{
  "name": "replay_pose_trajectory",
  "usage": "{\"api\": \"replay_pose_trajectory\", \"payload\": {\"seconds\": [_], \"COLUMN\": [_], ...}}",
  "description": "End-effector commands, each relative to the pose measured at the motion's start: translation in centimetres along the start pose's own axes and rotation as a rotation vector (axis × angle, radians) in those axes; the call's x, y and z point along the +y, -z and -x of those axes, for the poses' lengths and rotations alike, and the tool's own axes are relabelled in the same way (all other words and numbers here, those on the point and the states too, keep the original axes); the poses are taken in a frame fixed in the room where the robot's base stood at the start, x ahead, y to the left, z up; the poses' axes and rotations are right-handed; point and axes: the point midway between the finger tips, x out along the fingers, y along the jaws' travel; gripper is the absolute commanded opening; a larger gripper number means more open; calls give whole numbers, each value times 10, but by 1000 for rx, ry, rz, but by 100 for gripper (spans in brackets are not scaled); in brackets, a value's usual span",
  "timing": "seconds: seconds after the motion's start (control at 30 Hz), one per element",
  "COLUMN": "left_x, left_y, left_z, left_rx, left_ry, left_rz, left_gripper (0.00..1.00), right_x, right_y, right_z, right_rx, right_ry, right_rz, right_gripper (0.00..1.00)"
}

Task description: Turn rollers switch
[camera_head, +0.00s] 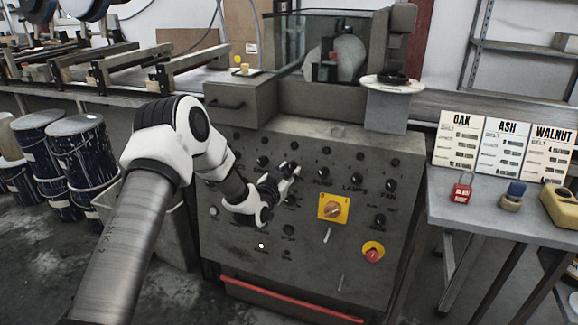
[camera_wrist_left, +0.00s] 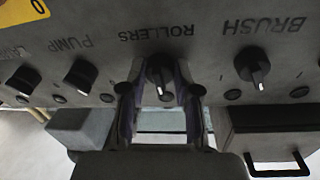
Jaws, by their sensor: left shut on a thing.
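The control panel (camera_head: 260,225) is a grey metal box front with rows of dark knobs. The ROLLERS switch (camera_wrist_left: 160,72) is a black rotary knob, and its label appears upside down in the left wrist view. My left gripper (camera_head: 290,170) reaches the panel face; in the left wrist view, its two fingers (camera_wrist_left: 160,90) stand on either side of the ROLLERS knob, shut on it. In the head view, the gripper hides that knob. My right gripper is in neither view.
BRUSH (camera_wrist_left: 252,68) and PUMP (camera_wrist_left: 80,74) knobs flank ROLLERS. A yellow-plated switch (camera_head: 333,208) and red emergency button (camera_head: 373,253) sit lower right on the panel. A side table (camera_head: 480,212) stands right; dark drums (camera_head: 82,150) stand left.

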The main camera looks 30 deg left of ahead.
Motion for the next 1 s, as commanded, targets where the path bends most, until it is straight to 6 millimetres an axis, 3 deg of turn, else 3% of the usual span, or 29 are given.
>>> {"api": "replay_pose_trajectory", "payload": {"seconds": [0.1,0.5,1.0], "left_x": [-2,-4,-4], "left_y": [5,5,3], "left_z": [0,0,0], "left_rx": [-7,-26,-33], "left_ry": [-17,-73,-98], "left_rz": [-106,-429,-576], "left_gripper": [0,0,0], "right_x": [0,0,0], "right_y": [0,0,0], "right_z": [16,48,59], "right_rx": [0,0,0], "right_ry": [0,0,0], "right_rz": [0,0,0], "right_gripper": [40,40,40]}}
